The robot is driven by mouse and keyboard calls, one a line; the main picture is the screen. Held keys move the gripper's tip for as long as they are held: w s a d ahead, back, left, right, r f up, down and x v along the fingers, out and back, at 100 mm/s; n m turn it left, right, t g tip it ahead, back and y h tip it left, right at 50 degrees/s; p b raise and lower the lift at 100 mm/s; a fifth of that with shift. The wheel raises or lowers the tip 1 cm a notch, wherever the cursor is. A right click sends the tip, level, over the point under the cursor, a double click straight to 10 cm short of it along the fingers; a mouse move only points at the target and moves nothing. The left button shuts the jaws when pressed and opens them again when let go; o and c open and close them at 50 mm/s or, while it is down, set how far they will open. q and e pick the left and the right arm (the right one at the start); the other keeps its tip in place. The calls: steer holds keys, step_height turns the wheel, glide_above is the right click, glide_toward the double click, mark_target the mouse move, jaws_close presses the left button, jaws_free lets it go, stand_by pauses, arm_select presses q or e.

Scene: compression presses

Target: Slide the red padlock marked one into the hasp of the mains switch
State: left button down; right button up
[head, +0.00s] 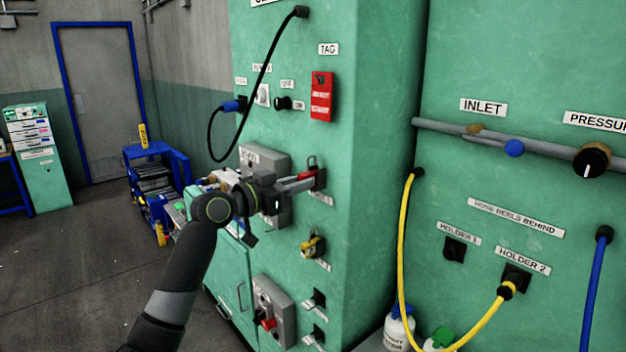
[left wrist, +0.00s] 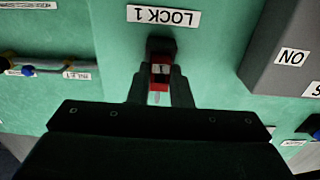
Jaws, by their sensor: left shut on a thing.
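The red padlock (head: 319,179) is at the fingertips of my left gripper (head: 304,184), against the green cabinet front. In the left wrist view my left gripper (left wrist: 161,92) is shut on the red padlock (left wrist: 161,72), which shows a "1" on its face. It is right at a dark holder (left wrist: 160,47) by the LOCK 1 label; I cannot tell whether it still hangs there. The grey switch box (head: 265,158) is beside it, partly hidden by my gripper; its ON label shows in the left wrist view (left wrist: 292,57). The hasp cannot be made out. My right gripper is not in view.
A yellow padlock (head: 313,246) hangs below, with black holders (head: 316,300) under it. A red tag (head: 321,96) hangs above. A black cable (head: 262,80) loops above my gripper. Another grey box (head: 272,312) is lower down.

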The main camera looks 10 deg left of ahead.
arm_select(q)
steer(key=shift+s+a, duration=0.45)
steer(key=shift+s, duration=0.05)
steer(key=shift+s+a, duration=0.2)
steer(key=shift+s, duration=0.1)
steer(key=shift+s+a, duration=0.15)
steer(key=shift+s, duration=0.05)
steer(key=shift+s+a, duration=0.25)
steer(key=shift+s, duration=0.1)
stand_by(0.4)
steer(key=shift+v, duration=1.95)
